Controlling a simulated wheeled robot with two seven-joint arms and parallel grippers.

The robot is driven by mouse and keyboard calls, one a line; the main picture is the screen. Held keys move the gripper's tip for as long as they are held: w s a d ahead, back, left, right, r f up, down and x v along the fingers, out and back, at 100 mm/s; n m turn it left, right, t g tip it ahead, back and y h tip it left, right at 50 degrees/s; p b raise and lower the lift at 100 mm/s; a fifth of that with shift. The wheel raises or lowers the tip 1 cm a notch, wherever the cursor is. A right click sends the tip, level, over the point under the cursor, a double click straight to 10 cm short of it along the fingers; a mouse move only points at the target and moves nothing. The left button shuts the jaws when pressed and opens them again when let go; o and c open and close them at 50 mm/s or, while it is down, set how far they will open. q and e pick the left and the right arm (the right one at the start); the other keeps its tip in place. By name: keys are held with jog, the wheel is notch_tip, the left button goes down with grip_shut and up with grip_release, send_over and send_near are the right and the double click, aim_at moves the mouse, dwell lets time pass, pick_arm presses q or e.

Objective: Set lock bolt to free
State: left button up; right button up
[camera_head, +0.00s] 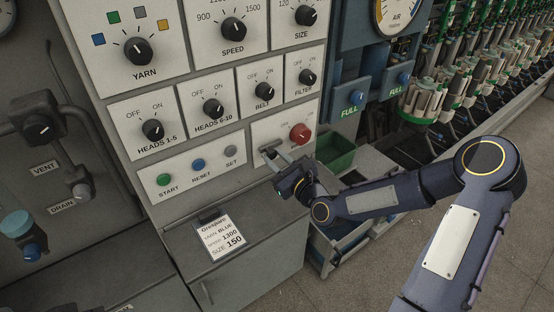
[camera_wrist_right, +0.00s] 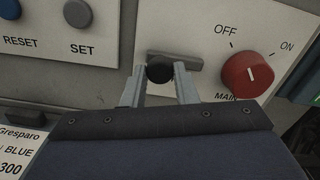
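The lock bolt is a short grey bar (camera_wrist_right: 190,62) with a round black knob (camera_wrist_right: 160,72) on the white main-switch panel, left of the red MAIN knob (camera_wrist_right: 248,74). My right gripper (camera_wrist_right: 161,74) reaches to the bolt with one finger on each side of the black knob. The fingers look open, with small gaps beside the knob. In the head view the right gripper (camera_head: 275,157) is at the panel, below left of the red knob (camera_head: 300,133), and hides much of the bolt. My left gripper is out of view.
SET (camera_wrist_right: 78,13) and RESET buttons are left of the bolt. Rows of black selector knobs sit above. A job card (camera_head: 220,238) lies on the ledge below.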

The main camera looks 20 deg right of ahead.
grip_shut()
jog(key=shift+s+a+b, duration=0.15)
jog(key=shift+a+b, duration=0.3)
jog(key=shift+b, duration=0.05)
jog(key=o, duration=0.6)
grip_release()
jog(key=shift+a, duration=0.15)
jog(key=shift+o, duration=0.2)
jog(key=b+v, duration=0.1)
jog(key=v, duration=0.7)
